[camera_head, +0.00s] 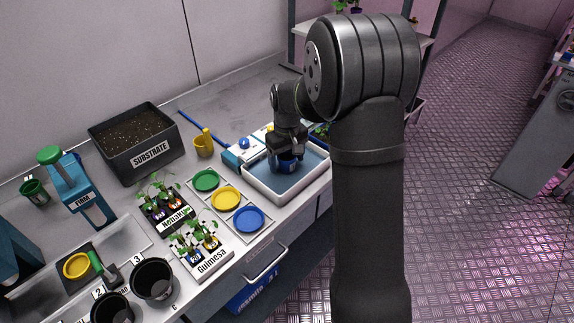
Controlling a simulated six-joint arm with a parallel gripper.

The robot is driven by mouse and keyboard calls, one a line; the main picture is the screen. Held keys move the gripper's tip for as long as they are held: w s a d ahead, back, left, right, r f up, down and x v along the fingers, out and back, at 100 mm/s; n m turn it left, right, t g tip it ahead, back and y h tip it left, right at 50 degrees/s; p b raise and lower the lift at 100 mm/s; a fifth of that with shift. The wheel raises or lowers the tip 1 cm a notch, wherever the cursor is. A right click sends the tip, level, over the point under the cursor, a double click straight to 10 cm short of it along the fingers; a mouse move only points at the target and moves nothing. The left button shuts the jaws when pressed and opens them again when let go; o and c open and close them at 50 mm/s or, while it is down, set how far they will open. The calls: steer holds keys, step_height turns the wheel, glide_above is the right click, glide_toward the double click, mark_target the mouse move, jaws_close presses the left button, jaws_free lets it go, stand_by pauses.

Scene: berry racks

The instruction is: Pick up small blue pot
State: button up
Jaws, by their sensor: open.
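A small blue pot (289,167) stands in the white tray (253,185) with a blue floor, right of the middle of the bench. My gripper (288,153) points down directly over the pot, with its jaws at the pot's upper part. The jaws are open. The gripper covers the pot's rim, and I cannot tell whether the fingers touch it.
Green, yellow and blue saucers (249,219) lie left of the tray. Beside them are seedling racks labelled Nohoki and Guimesa (212,262).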

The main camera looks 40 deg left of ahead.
steer(key=shift+f, duration=0.1)
steer(key=shift+c, duration=0.3)
steer(key=c, duration=1)
steer(key=shift+c, duration=0.2)
